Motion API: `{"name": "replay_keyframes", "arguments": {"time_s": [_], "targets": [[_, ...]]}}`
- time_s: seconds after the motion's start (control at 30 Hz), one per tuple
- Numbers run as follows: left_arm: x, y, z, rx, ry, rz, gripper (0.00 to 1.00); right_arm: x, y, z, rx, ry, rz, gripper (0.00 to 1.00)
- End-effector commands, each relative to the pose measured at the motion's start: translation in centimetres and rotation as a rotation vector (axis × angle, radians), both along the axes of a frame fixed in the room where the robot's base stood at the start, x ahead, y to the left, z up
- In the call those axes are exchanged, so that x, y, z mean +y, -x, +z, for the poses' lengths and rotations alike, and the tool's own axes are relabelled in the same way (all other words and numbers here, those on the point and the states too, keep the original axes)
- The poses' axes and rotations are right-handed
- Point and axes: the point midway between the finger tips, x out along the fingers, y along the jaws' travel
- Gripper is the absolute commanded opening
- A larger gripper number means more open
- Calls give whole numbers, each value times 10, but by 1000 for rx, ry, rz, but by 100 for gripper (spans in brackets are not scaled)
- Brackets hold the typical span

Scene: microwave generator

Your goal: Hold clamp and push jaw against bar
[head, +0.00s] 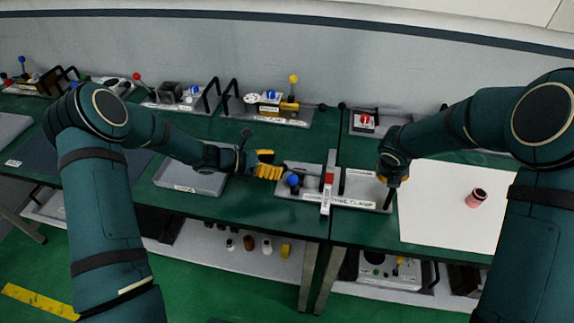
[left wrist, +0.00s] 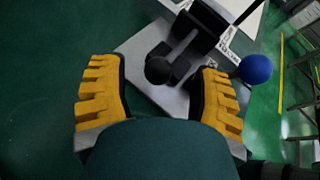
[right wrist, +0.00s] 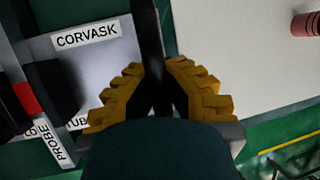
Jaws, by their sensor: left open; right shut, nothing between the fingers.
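The clamp fixture is a grey plate (head: 362,190) labelled as a clamp, near the seam of the green tables. A red block (head: 329,178) sits at its middle, beside a white crosswise bar (head: 326,205). My left gripper (head: 280,172) is open at the plate's left end. In the left wrist view (left wrist: 160,85), a black ball knob (left wrist: 158,70) shows between its fingers, and a blue ball (left wrist: 255,69) is outside the right finger. My right gripper (head: 393,182) is shut at the plate's right end; in the right wrist view (right wrist: 158,75), a black handle (right wrist: 151,35) lines up with its fingertips.
A white sheet (head: 435,215) with a reddish cylinder (head: 477,197) lies right of the plate. A grey tray (head: 190,181) is left of my left gripper. Several other fixtures, one with a yellow ball (head: 293,78), stand along the back wall.

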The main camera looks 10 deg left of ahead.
Motion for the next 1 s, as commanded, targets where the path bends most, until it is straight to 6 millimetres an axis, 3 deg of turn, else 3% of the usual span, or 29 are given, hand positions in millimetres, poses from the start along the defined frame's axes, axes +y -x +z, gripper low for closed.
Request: {"name": "replay_keyframes", "arguments": {"time_s": [0.1,0.33,0.8,1.0], "targets": [[22,10,10,-2,-1,2,63,0,-1,1,-2,0,-1,0],[48,24,22,-1,0,0,63,0,-1,1,-2,0,-1,0],[55,27,25,0,0,-2,63,0,-1,1,-2,0,0,0],[60,16,27,-22,15,-69,63,0,-1,1,-2,0,0,0]]}}
